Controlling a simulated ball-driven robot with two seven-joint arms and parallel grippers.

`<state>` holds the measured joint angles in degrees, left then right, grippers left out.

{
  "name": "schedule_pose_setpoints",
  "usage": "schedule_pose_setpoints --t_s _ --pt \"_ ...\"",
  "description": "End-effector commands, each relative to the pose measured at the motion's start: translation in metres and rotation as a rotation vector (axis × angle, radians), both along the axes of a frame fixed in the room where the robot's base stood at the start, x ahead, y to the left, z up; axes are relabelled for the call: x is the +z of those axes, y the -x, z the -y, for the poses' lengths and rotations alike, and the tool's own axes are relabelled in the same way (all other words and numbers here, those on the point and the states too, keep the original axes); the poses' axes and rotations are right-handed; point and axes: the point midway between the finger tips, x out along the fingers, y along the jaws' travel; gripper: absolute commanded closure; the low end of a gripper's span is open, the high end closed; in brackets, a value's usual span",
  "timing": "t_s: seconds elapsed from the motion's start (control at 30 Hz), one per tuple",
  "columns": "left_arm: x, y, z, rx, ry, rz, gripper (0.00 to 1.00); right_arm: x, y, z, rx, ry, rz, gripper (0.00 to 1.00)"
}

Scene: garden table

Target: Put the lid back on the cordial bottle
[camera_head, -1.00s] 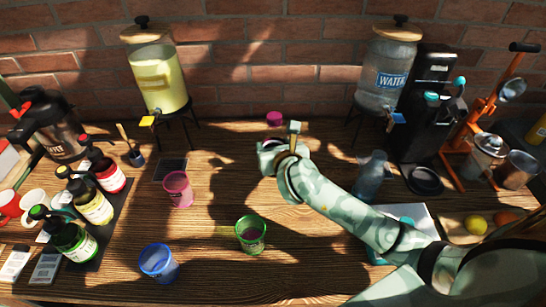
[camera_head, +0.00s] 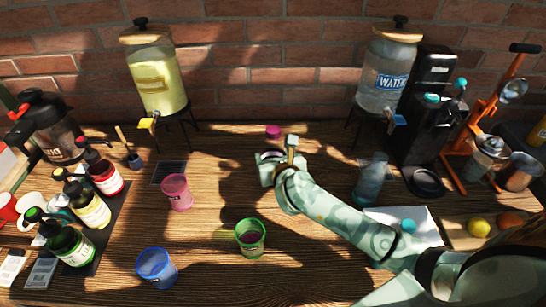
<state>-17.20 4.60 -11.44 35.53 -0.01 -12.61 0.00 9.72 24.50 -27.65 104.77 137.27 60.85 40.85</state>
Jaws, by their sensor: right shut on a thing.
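A small pink lid (camera_head: 273,131) shows just beyond my right gripper (camera_head: 272,139), near the back of the table. The right gripper is shut on this lid; its fingertips are hard to make out against the shadow. A translucent bluish bottle (camera_head: 369,184) stands on the table to the right of the gripper, beyond my forearm. It looks like the cordial bottle, but I cannot read a label, and its mouth is unclear. The lid is well apart from it. My left gripper is not in view.
A pink cup (camera_head: 177,193), a green cup (camera_head: 250,238) and a blue cup (camera_head: 157,266) stand left and in front. Pump bottles (camera_head: 92,208) line the left. A water dispenser (camera_head: 387,75) and a black coffee machine (camera_head: 432,115) stand behind the bluish bottle.

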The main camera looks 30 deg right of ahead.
Motion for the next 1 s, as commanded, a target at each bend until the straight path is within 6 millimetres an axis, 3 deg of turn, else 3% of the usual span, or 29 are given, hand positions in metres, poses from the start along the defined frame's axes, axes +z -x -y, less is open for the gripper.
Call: schedule_pose_setpoints --t_s 0.13,0.17,0.2,0.57,0.77,1.0 --pt "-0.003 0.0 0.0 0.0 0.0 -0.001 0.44 -0.003 0.0 0.0 0.0 0.0 0.002 1.0" --pt "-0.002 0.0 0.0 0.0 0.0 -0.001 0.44 -0.003 0.0 0.0 0.0 0.0 0.0 0.34" --pt "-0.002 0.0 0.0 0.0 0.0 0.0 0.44 -0.003 0.0 0.0 0.0 0.0 0.0 0.23" --pt "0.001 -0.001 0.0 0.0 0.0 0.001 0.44 0.002 0.0 0.0 0.0 0.0 0.001 0.21" --pt "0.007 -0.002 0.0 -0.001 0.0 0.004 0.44 0.013 0.027 -0.005 0.001 -0.001 -0.001 0.21" --pt "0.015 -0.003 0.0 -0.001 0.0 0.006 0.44 0.033 0.075 -0.015 0.002 -0.001 -0.001 0.21"
